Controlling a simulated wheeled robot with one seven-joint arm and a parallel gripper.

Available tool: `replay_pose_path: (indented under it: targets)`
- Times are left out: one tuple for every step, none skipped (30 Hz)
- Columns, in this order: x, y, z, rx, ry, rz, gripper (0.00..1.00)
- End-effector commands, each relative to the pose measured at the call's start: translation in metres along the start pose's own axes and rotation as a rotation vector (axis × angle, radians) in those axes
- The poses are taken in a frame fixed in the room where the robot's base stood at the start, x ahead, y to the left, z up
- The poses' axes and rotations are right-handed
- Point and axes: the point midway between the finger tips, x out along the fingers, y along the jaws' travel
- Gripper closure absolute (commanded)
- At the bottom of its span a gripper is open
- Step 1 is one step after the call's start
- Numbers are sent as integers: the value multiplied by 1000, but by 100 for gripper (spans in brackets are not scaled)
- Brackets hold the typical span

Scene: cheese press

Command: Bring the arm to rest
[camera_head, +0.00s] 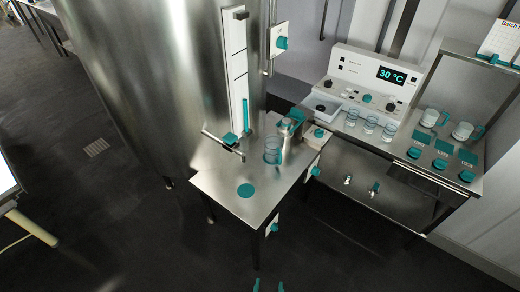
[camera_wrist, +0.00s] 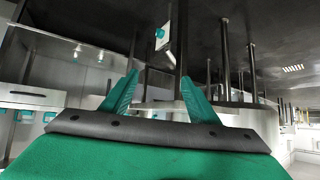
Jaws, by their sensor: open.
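My gripper (camera_head: 268,286) shows only as two teal fingertips at the bottom edge of the head view, over the dark floor. In the wrist view its two teal fingers (camera_wrist: 160,97) stand apart with nothing between them. The gripper is open and empty. It is apart from the small steel table (camera_head: 215,186), which stands farther off in the head view. The rest of my arm is out of the head view.
A large steel vat (camera_head: 150,70) stands behind the small table. A clear beaker (camera_head: 272,150) and a teal disc (camera_head: 245,190) are on that table. A bench with a control panel (camera_head: 365,80), several glasses and jugs stands right. Dark floor (camera_head: 130,220) is free at front left.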

Motion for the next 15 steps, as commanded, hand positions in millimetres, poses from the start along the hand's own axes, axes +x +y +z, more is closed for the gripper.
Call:
replay_pose_path:
  targets:
    - [-20,-3,4,-8,23,-7,45]
    - [-31,-4,4,-12,41,-10,45]
    - [-46,-6,2,-18,64,-15,45]
    - [-57,-7,1,-22,83,-19,45]
    - [-68,-8,0,-27,100,-23,45]
    - [-83,-9,-3,-32,124,-28,45]
    - [-94,-10,-5,-37,142,-32,45]
    - [-106,-11,-8,-41,159,-37,45]
    - [-121,-12,-12,-47,184,-42,45]
    - [-132,-12,-15,-52,201,-47,45]
    - [-144,-13,-19,-56,219,-51,45]
    - [-159,-14,-25,-63,244,-58,45]
    - [-171,-14,-29,-67,261,-63,45]
    - [-182,-14,-33,-72,279,-68,45]
    - [-196,-15,-40,-77,302,-74,45]
